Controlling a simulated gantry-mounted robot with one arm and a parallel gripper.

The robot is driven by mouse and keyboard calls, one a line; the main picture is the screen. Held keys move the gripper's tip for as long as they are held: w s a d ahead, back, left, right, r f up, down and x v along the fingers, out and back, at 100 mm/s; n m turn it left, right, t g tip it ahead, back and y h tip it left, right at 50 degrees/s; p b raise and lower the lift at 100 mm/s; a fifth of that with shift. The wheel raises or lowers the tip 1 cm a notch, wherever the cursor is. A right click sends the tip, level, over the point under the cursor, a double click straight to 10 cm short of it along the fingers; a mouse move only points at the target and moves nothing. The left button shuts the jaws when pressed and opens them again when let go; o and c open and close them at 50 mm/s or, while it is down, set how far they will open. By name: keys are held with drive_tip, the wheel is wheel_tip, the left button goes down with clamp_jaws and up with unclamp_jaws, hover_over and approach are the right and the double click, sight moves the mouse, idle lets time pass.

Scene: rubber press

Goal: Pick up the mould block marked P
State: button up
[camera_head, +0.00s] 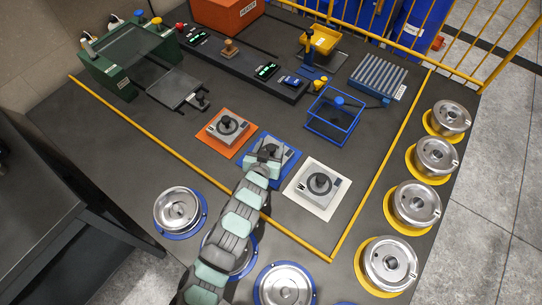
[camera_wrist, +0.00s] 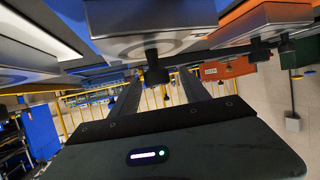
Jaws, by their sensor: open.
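Three grey mould blocks with black knobs stand in a row: one on an orange mat (camera_head: 223,129), one on a blue mat (camera_head: 283,171), one on a white mat (camera_head: 319,186). No letter on any block is legible, so I cannot tell which is P. My gripper (camera_head: 268,158) is over the blue-mat block, partly hiding it. In the inverted wrist view my gripper (camera_wrist: 160,80) is open, its fingers on either side of a black knob (camera_wrist: 155,70) under a grey block (camera_wrist: 150,42). I cannot tell whether they touch it.
A blue wire frame (camera_head: 334,117) stands behind the blocks. Round metal moulds on yellow rings (camera_head: 435,157) line the right side, with others on blue rings (camera_head: 178,208) in front. A green press (camera_head: 127,55) is at back left. The dark table left of the blocks is clear.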

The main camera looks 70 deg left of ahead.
sight(273, 142)
drive_tip(key=x, duration=0.3)
drive_tip(key=shift+w, duration=0.2)
drive_tip(key=shift+f, duration=0.1)
drive_tip(key=shift+s, duration=0.1)
drive_tip(key=shift+c, duration=0.3)
clamp_jaws()
idle(0.7)
